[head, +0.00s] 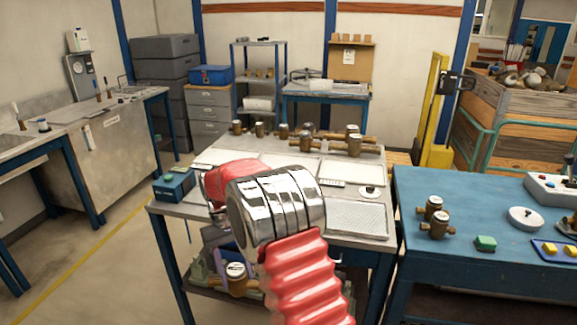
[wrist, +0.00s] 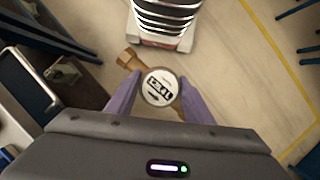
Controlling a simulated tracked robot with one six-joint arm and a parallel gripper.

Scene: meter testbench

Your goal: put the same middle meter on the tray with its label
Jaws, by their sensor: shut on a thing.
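My gripper (head: 222,255) is low at the front left of the grey table in the head view, partly behind my red arm. It is shut on a brass meter (head: 235,273) with a white round face. In the wrist view the purple fingers (wrist: 158,100) clasp the meter (wrist: 160,88) on both sides, its face with black print and an arrow towards the camera. A brass pipe end sticks out at upper left. Pale flat trays lie on the grey table, one front right (head: 357,219) and one behind it (head: 338,172). A small printed strip (head: 332,183) lies between them.
Several brass meters (head: 306,141) stand along the grey table's back. The blue bench (head: 420,255) at right holds two meters (head: 433,207) and a green block (head: 485,243).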

